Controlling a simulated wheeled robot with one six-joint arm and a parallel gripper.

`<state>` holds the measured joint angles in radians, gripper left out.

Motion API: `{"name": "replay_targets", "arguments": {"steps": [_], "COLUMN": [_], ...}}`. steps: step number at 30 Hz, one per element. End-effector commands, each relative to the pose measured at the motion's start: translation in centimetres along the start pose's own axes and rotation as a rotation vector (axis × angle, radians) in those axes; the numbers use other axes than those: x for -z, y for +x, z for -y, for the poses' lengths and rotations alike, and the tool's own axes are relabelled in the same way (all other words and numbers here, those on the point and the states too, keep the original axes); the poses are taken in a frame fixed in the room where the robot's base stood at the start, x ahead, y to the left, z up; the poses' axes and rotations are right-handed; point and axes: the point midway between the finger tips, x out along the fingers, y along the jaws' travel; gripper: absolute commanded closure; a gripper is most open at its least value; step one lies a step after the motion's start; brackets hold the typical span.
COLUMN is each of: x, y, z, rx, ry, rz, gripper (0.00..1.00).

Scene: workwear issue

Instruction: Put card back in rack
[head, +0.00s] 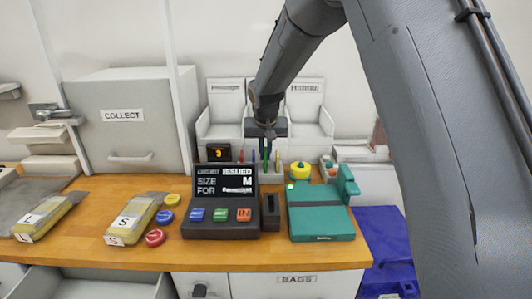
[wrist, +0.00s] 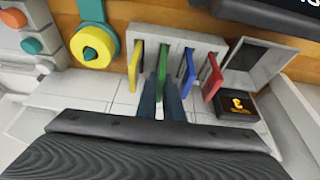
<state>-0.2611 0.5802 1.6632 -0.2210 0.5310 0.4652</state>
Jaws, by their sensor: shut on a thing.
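My gripper (wrist: 166,98) points down over the pale grey card rack (wrist: 205,44) and is shut on the green card (wrist: 162,66). The green card is in line with a rack slot, between the yellow card (wrist: 134,66) and the blue card (wrist: 187,68). The red card (wrist: 212,76) stands at the right of the row. I cannot tell how deep the green card sits. In the head view, my gripper (head: 266,146) is behind the dark terminal (head: 223,205), which hides the lower part of the rack.
A small black display (wrist: 238,104) with an orange figure is right of the rack. A yellow round thing (wrist: 93,46) on a teal mount is left of it. The terminal and a teal device (head: 320,220) stand in front. Yellow packs L (head: 47,215) and S (head: 137,217) lie left.

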Motion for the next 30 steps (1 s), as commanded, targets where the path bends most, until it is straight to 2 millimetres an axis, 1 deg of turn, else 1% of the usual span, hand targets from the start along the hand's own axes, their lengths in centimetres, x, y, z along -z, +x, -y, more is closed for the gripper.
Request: {"name": "replay_targets", "arguments": {"steps": [14,27,28,30], "x": [-0.34,-0.34,-0.34,-0.34], "y": [0.79,0.78,0.78,0.77], "z": [0.00,0.00,0.00,-0.01], "rx": [0.000,0.000,0.000,0.000], "ry": [0.000,0.000,0.000,0.000], "rz": [0.001,0.000,0.000,0.000], "gripper": [1.00,1.00,0.91,0.79]}}
